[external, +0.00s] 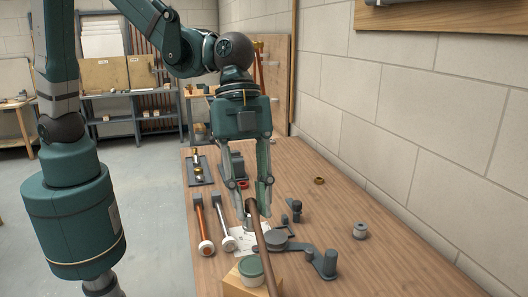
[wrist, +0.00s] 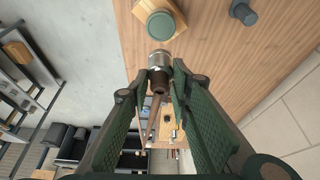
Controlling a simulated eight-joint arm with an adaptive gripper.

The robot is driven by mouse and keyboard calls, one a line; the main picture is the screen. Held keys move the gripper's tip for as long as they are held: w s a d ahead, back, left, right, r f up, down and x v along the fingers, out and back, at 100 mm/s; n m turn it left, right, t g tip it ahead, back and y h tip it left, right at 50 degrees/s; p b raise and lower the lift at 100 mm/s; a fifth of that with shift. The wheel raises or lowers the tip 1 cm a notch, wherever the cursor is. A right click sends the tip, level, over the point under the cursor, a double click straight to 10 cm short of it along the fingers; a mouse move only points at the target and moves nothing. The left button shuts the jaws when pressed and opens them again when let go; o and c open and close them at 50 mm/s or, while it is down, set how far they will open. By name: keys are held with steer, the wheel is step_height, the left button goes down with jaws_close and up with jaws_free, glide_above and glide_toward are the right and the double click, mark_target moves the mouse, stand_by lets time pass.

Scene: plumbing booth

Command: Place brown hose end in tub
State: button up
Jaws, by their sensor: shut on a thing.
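My gripper (external: 257,209) is shut on the upper end of the brown hose (external: 263,245). In the external view the hose slopes down from the fingertips toward the front edge of the picture. In the wrist view the fingertips close around a dark brown piece with a silver collar (wrist: 160,59). A small pale tub with a green top (external: 250,267) stands on a wooden block at the front of the bench, just left of the hose. It also shows beyond the silver collar in the wrist view (wrist: 160,25). I cannot tell whether the hose touches it.
A grey jointed fitting (external: 325,262) and a small grey cap (external: 360,230) lie to the right. Two white-ended tools (external: 205,245) and a paper sheet lie left. A brown ring (external: 319,181) lies farther back. The right side of the bench (external: 400,265) is mostly clear beside the wall.

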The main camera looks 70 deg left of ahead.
glide_above(252, 264)
steer(key=shift+f, duration=2.95)
steer(key=shift+f, duration=2.1)
steer(key=shift+f+b, duration=0.2)
steer(key=shift+b, duration=0.15)
steer(key=o, duration=0.9)
steer(key=shift+r, duration=0.1)
steer(key=shift+r, duration=0.1)
steer(key=shift+p+v, duration=0.45)
steer(key=shift+v, duration=5.6)
